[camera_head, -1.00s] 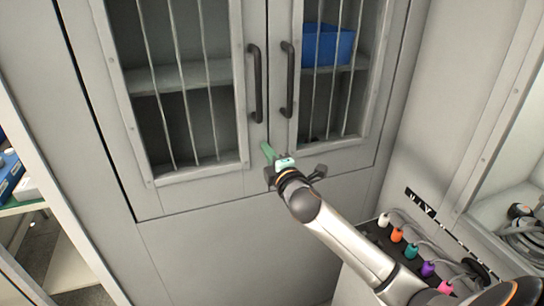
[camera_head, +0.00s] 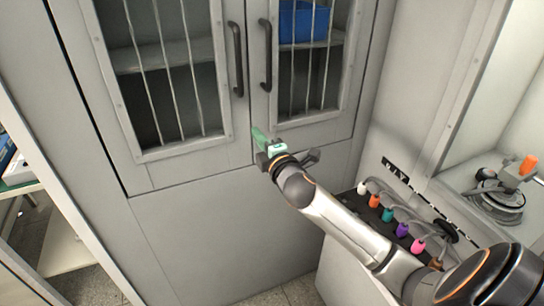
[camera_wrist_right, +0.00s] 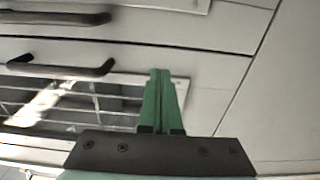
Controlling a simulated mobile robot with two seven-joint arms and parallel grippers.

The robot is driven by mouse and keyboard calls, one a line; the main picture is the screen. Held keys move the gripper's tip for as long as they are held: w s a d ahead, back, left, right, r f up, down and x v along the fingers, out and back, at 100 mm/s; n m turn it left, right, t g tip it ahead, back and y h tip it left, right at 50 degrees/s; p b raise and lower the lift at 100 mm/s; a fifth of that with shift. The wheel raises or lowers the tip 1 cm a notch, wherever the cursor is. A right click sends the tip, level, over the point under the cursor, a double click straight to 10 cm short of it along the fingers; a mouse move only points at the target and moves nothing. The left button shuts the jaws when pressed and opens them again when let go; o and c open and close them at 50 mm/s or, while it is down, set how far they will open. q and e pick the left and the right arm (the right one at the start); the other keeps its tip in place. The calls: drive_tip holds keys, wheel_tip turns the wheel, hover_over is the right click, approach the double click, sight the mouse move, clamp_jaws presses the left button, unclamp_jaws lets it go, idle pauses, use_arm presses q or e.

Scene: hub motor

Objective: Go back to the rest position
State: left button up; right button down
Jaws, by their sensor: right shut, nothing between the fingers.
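My right gripper (camera_head: 258,135) has green fingers and is in front of the lower part of a grey cabinet, below its two door handles. In the right wrist view its fingers (camera_wrist_right: 161,80) are together, with nothing between them. The right arm comes in from the lower right and is stretched towards the cabinet. My left gripper is in neither view.
The grey cabinet (camera_head: 230,220) has two barred doors with black handles (camera_head: 237,58), both shut. A blue bin (camera_head: 303,22) stands inside. At right is a row of coloured plugs (camera_head: 388,214) and a coiled cable (camera_head: 497,203). Shelves stand at far left.

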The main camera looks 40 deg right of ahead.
drive_tip(key=s+a, duration=0.1)
drive_tip(key=s, duration=0.6)
drive_tip(key=shift+a+f+b, duration=0.15)
drive_tip(key=shift+a+b, duration=0.1)
drive_tip(key=shift+b, duration=0.1)
drive_tip(key=s+a+f+m+g+y, duration=0.2)
drive_tip(key=s+a+f+m, duration=0.1)
drive_tip(key=f, duration=0.7)
drive_tip(key=s+a+f+m+g+y, duration=0.15)
drive_tip(key=s+a+f, duration=0.25)
drive_tip(key=f, duration=0.5)
drive_tip(key=s+a+f+m+g+y, duration=0.1)
drive_tip(key=s+a+f+m+g, duration=0.1)
drive_tip(key=s+a+f+m, duration=0.2)
drive_tip(key=s+a+f+m+g+y, duration=0.1)
drive_tip(key=s+a+f+m, duration=0.4)
drive_tip(key=s+f, duration=0.5)
drive_tip(key=shift+s+a+f+g, duration=0.3)
drive_tip(key=shift+s+a+g, duration=0.15)
drive_tip(key=shift+g, duration=0.4)
